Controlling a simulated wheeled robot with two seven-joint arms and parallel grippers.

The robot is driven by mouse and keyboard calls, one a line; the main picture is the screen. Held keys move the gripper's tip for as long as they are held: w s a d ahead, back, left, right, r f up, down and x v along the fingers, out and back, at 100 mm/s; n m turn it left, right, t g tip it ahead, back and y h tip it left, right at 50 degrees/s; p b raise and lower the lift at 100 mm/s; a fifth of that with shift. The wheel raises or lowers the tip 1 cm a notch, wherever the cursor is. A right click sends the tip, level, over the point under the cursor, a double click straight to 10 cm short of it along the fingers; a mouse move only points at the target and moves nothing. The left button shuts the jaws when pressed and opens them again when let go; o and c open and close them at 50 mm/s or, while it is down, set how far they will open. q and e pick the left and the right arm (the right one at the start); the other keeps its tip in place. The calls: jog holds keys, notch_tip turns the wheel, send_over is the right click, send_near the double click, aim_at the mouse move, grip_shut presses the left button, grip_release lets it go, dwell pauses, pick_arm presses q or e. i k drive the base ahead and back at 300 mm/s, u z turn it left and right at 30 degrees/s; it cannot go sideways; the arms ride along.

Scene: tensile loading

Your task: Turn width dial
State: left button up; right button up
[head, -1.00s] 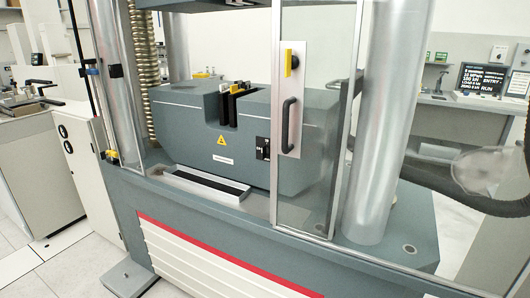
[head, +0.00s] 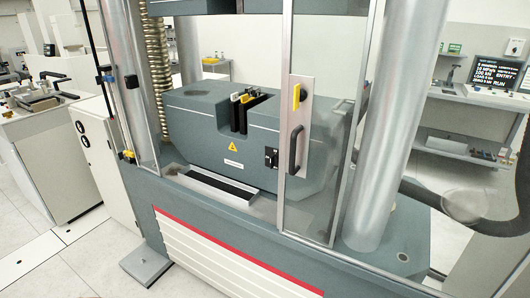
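No part that I can clearly name as the width dial shows in the head view. A black switch panel (head: 271,157) is on the front of the grey lower grip block (head: 200,135) of the testing machine. A small bench device (head: 38,98) with a lever stands on the left bench; its details are too small to tell. Neither of my grippers is in view.
The clear guard door (head: 318,215) with a black handle (head: 295,150) stands before the machine. A thick steel column (head: 390,130) is at the right. A rear bench (head: 475,96) holds a black text screen (head: 490,71). Pale floor (head: 85,260) is free at lower left.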

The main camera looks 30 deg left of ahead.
aim_at(274, 160)
jog(key=u, duration=2.25)
jog(key=i, duration=2.15)
jog(key=z, duration=1.8)
